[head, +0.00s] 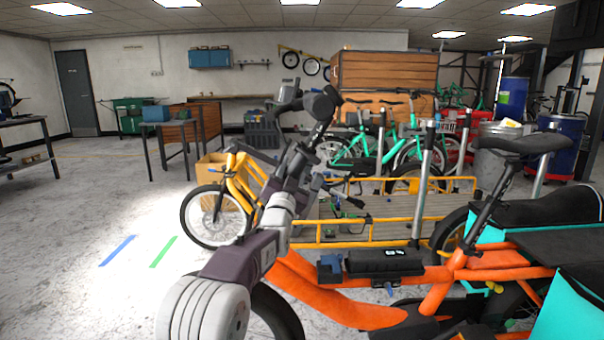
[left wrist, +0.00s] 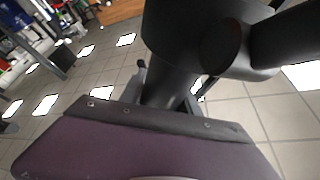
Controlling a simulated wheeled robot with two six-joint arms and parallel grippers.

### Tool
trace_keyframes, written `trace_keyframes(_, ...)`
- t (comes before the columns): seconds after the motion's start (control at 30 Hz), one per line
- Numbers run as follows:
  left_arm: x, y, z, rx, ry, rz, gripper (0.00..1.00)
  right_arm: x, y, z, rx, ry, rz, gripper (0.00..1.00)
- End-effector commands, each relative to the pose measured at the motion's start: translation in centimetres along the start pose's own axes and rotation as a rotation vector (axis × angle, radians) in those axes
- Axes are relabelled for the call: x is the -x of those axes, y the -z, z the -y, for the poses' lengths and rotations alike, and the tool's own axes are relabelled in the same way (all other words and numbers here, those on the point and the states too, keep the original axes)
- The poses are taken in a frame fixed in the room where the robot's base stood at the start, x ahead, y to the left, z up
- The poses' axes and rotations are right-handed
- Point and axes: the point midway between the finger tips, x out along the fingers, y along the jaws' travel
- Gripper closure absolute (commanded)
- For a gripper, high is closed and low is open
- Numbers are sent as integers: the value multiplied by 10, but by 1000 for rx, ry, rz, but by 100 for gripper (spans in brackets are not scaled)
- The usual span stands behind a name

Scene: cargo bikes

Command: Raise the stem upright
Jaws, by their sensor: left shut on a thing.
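The orange cargo bike (head: 330,290) stands in front of me in the head view. My left arm reaches up from the lower left to its front end. My left gripper (head: 308,140) is shut on the dark stem (head: 322,106), near its top. The stem's upper part stands high above the orange frame and looks tilted to the right; its lower part is hidden behind my arm. In the left wrist view the black stem (left wrist: 180,85) is close above my gripper's purple body, with a thick black crosspiece (left wrist: 290,42) running right. The fingertips are hard to make out there. My right gripper is out of view.
A yellow cargo bike (head: 245,170) with a long flat bed stands just behind. Teal bikes (head: 350,150) and a wooden crate (head: 385,75) are farther back. A black saddle (head: 540,143) is at right. The floor at left (head: 110,210) is clear.

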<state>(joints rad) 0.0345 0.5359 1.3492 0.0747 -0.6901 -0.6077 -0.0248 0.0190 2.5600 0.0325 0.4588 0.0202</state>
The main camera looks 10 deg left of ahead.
Motion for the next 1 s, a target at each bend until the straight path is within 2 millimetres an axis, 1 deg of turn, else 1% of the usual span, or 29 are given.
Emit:
trace_keyframes(0.03,-2,4,14,31,32,-5,100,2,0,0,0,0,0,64)
trace_keyframes(0.3,-1,-3,26,141,74,19,100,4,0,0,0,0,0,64)
trace_keyframes(0.6,-1,-8,29,184,88,31,100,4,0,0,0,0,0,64)
trace_keyframes(0.97,0,-10,27,188,86,36,100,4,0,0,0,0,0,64)
trace_keyframes(1.0,0,-10,27,188,86,36,54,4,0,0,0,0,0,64)
